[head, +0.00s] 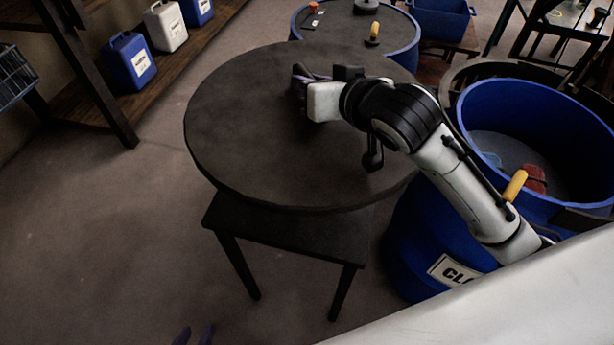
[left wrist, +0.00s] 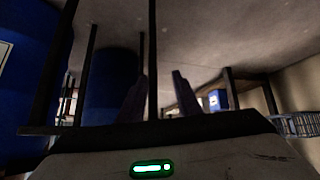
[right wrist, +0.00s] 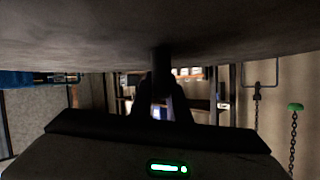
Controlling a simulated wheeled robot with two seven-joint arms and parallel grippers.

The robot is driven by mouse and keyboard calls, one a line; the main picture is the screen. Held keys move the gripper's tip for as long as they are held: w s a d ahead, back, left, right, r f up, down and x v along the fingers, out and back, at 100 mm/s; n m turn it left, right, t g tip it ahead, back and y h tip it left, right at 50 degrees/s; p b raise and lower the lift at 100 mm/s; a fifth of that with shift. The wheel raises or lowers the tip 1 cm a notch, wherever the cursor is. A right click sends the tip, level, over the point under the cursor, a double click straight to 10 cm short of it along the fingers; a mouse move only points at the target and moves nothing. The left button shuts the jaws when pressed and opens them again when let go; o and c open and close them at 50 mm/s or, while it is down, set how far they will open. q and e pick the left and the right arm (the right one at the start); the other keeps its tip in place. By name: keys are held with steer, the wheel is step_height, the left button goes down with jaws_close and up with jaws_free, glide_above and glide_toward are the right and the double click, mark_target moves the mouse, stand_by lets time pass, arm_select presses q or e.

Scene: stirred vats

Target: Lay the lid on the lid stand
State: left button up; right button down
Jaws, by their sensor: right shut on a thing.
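The lid (head: 245,140) is a large dark round disc in the middle of the head view. The lid stand (head: 290,238), a dark low frame with legs, shows under its near edge. The lid covers most of the stand, and I cannot tell whether they touch. My right gripper (head: 302,86) is over the lid's upper middle, shut on its handle. In the right wrist view, the handle (right wrist: 160,62) is between the fingers, with the lid's surface (right wrist: 90,40) across the top. My left gripper (head: 195,335) is low at the bottom edge, open and empty; its fingers (left wrist: 160,92) are apart.
An open blue vat (head: 412,235) stands right of the stand, with a red thing (head: 535,180) inside and a yellow handle at its rim. Another round blue vat (head: 405,55) is behind. Labelled jugs (head: 130,62) line a shelf at left. The floor (head: 130,230) at left is clear.

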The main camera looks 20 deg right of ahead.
steer(key=shift+n+y, duration=0.6)
steer(key=shift+y, duration=0.1)
steer(key=shift+w+a+f+b, duration=0.25)
steer(key=shift+f+b, duration=0.25)
steer(key=shift+f, duration=2.8)
steer(key=shift+w+a+f+b, duration=0.2)
steer(key=shift+w+f+b, duration=0.25)
steer(key=shift+f, duration=2.8)
steer(key=shift+w+a+f+b, duration=0.2)
steer(key=shift+f+b, duration=0.35)
steer(key=shift+f, duration=2.75)
steer(key=shift+f, duration=0.2)
steer(key=c, duration=1.9)
jaws_free()
steer(key=shift+s+f, duration=0.1)
steer(key=shift+f, duration=0.15)
steer(key=shift+c, duration=0.2)
steer(key=shift+o, duration=1.3)
